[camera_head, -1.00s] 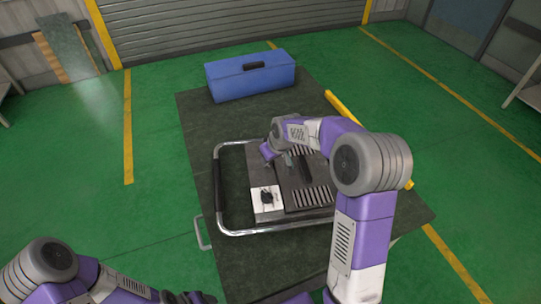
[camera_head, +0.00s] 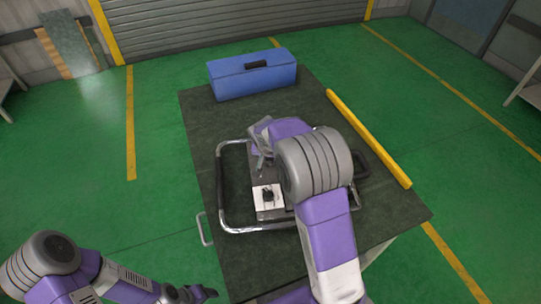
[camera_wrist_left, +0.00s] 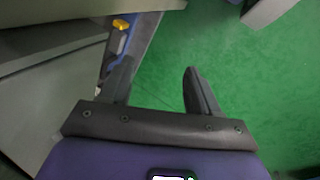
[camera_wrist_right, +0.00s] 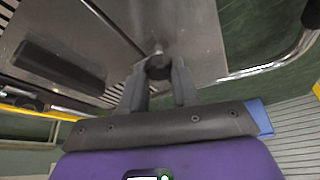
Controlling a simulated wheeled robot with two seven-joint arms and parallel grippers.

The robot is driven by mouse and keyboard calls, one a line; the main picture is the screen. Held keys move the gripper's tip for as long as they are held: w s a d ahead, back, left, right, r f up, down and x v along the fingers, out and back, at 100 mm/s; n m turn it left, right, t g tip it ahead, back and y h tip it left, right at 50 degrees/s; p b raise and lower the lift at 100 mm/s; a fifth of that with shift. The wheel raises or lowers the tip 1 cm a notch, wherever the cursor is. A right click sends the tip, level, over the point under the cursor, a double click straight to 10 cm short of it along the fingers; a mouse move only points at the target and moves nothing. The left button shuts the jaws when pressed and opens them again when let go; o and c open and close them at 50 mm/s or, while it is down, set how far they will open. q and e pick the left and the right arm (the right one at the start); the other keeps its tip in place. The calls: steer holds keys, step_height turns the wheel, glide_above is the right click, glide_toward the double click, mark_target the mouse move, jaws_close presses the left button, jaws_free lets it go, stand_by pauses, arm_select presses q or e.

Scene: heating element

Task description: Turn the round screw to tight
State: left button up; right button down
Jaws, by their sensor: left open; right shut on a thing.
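The heating element (camera_head: 268,212) is a metal-topped unit inside a tubular frame on the dark table. In the right wrist view, the dark round screw (camera_wrist_right: 158,66) stands on a short shiny stem above the metal plate (camera_wrist_right: 195,30). My right gripper (camera_wrist_right: 159,75) is shut on the screw, with a finger on each side of it. In the head view my right gripper (camera_head: 262,155) is over the unit's far left part, and the screw is hidden there. My left gripper (camera_wrist_left: 157,72) is open and empty, low beside the table's near left side; the head view also shows it (camera_head: 203,293).
The tubular frame (camera_head: 222,190) surrounds the unit. A blue toolbox (camera_head: 252,76) stands at the table's far end. A yellow bar (camera_head: 368,138) lies along the right edge. My right arm covers much of the unit.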

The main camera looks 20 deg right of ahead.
steer(key=shift+m, duration=0.3)
stand_by(0.4)
steer(key=c, duration=0.8)
jaws_free()
steer(key=shift+p+v, duration=1)
steer(key=shift+v, duration=2.75)
